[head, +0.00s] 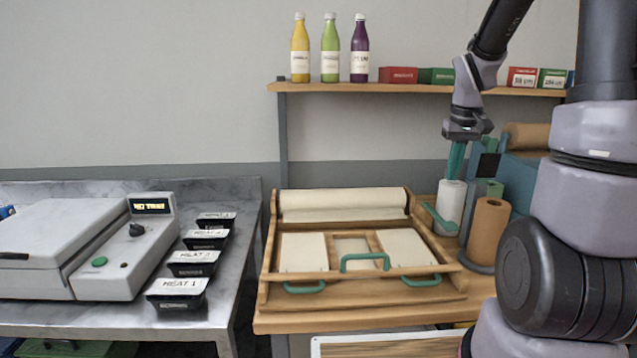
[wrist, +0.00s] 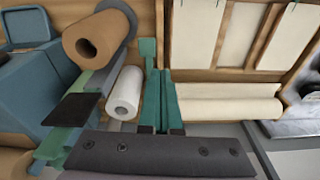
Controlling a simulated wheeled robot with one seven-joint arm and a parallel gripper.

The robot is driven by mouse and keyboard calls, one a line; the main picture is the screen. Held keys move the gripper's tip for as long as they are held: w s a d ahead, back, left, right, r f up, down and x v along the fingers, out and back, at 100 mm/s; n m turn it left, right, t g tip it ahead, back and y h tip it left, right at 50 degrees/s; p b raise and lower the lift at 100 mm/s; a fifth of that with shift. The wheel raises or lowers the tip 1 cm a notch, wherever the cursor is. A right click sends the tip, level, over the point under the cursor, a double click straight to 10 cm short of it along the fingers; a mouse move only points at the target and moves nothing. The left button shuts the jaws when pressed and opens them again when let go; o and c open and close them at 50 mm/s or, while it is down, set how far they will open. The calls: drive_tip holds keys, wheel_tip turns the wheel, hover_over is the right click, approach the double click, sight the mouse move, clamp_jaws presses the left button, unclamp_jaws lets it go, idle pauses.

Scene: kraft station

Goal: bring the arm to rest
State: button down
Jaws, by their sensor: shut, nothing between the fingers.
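My gripper (head: 456,160) hangs from my arm at the right of the head view, with its teal fingers pointing down. It is shut and empty. In the head view its fingertips are just above or in front of the top of a white paper roll (head: 450,205); I cannot tell whether they touch it. In the wrist view my gripper's fingers (wrist: 160,75) lie side by side, and the white roll (wrist: 126,92) is apart from them, to their left.
A brown paper roll (head: 487,232) stands right of the white roll. A wooden tray (head: 268,262) with green handles is on the bench. A shelf (head: 420,89) with bottles and small boxes is behind. At left are a tray sealer (head: 110,262) and several black trays (head: 178,292).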

drive_tip(key=s+a+r+m+t+y, duration=0.1)
drive_tip(key=s+a+r+t, duration=0.1)
drive_tip(key=s+a+r, duration=0.3)
drive_tip(key=s+a+r+m+t+y, duration=0.1)
drive_tip(key=s+a+r, duration=0.4)
drive_tip(key=s+r, duration=0.5)
drive_tip(key=s+m+t, duration=0.1)
drive_tip(key=s+t, duration=0.1)
drive_tip(key=shift+r+t, duration=0.15)
drive_tip(key=shift+t, duration=0.15)
